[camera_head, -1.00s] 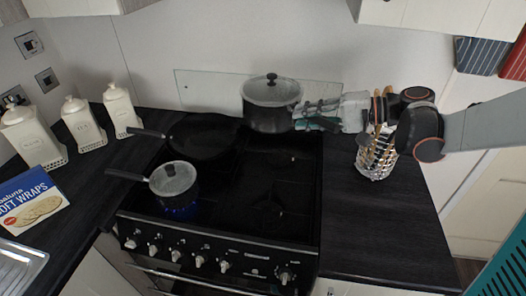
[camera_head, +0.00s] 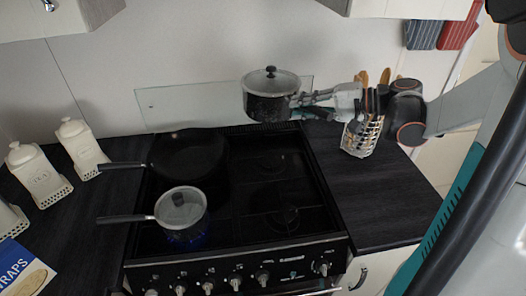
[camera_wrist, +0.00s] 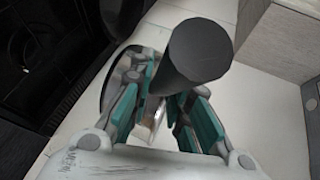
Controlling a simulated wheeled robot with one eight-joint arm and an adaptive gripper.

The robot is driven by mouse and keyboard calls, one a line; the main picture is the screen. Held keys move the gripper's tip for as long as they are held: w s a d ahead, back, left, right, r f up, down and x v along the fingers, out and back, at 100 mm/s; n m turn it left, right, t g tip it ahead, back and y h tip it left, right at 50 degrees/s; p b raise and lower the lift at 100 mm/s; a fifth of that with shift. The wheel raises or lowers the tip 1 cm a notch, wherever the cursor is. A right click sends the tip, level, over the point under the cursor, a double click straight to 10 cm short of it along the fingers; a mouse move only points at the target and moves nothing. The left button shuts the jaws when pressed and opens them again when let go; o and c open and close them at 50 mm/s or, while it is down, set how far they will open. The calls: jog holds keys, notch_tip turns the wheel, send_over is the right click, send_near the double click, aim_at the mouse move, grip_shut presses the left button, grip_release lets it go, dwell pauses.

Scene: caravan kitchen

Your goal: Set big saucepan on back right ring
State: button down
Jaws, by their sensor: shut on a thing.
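The big saucepan (camera_head: 267,103), dark and speckled with a glass lid and black knob, is in the air over the back right of the hob. It looks upright. My gripper (camera_head: 303,102) is to its right, shut on its handle. In the wrist view, the dark handle (camera_wrist: 195,55) passes between the fingers of my gripper (camera_wrist: 163,112), and part of the pan's rim (camera_wrist: 117,78) shows behind the left finger. The back right ring (camera_head: 272,163) is bare, below the saucepan.
A frying pan (camera_head: 190,157) sits back left on the hob (camera_head: 240,228). A small lidded saucepan (camera_head: 181,210) stands front left over a blue flame. The front right ring (camera_head: 287,216) is bare. A utensil holder (camera_head: 360,138) stands right of the hob, close behind my wrist.

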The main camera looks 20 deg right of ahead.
notch_tip(320, 180, down, 20)
jog(key=b, duration=0.7)
jog(key=c, duration=1.5)
grip_release()
jog(key=shift+r, duration=0.1)
jog(key=p+v, duration=0.3)
jog(key=v, duration=0.9)
jog(key=shift+s+d, duration=0.1)
